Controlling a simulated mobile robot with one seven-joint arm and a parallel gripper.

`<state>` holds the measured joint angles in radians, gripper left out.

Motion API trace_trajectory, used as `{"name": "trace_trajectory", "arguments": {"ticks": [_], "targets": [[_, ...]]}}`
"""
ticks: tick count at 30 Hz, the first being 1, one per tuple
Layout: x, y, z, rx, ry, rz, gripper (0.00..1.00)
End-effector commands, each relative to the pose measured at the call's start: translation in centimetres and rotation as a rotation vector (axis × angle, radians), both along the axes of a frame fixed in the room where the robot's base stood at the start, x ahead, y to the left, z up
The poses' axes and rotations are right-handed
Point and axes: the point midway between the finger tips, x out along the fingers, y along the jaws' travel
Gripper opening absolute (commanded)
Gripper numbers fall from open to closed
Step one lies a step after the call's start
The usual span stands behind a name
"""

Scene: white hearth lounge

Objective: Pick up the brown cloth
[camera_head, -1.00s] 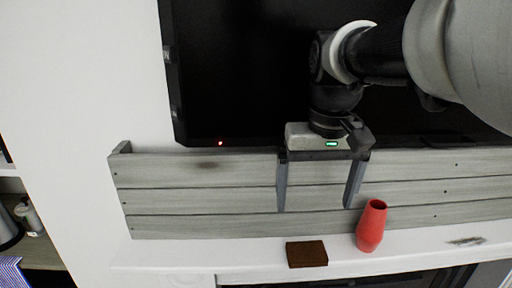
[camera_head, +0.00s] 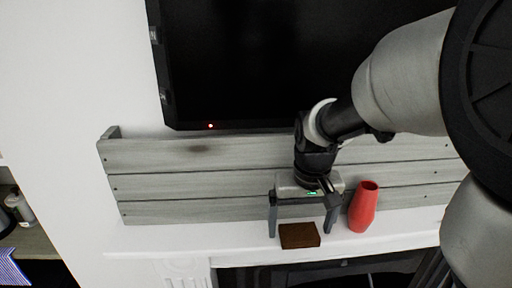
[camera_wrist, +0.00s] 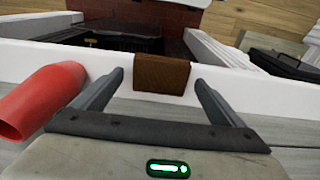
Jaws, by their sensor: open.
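The brown cloth (camera_head: 299,236) is a small, flat, dark brown rectangle on the white mantel shelf. In the wrist view the cloth (camera_wrist: 161,74) lies just past the fingertips, about midway between them. My gripper (camera_head: 300,230) is open and empty, its two fingers pointing down on either side of the cloth. In the wrist view my gripper (camera_wrist: 160,76) has a finger to each side of the cloth, with gaps and no visible contact.
A red vase (camera_head: 363,207) stands on the mantel (camera_head: 400,226) close to the right of my gripper; in the wrist view the vase (camera_wrist: 40,100) is beside the left finger. Grey wooden planks (camera_head: 200,183) and a black screen (camera_head: 240,70) are behind. The mantel left of the cloth is clear.

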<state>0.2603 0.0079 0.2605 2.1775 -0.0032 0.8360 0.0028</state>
Motion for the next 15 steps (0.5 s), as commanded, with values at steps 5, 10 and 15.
{"name": "trace_trajectory", "arguments": {"ticks": [5, 10, 15], "targets": [[0.08, 0.04, -0.94, 0.000, 0.000, 0.000, 0.92], [0.09, 0.04, -0.90, 0.000, -0.001, 0.001, 0.91], [0.09, 0.04, -0.88, 0.000, -0.001, 0.001, 0.62]]}}
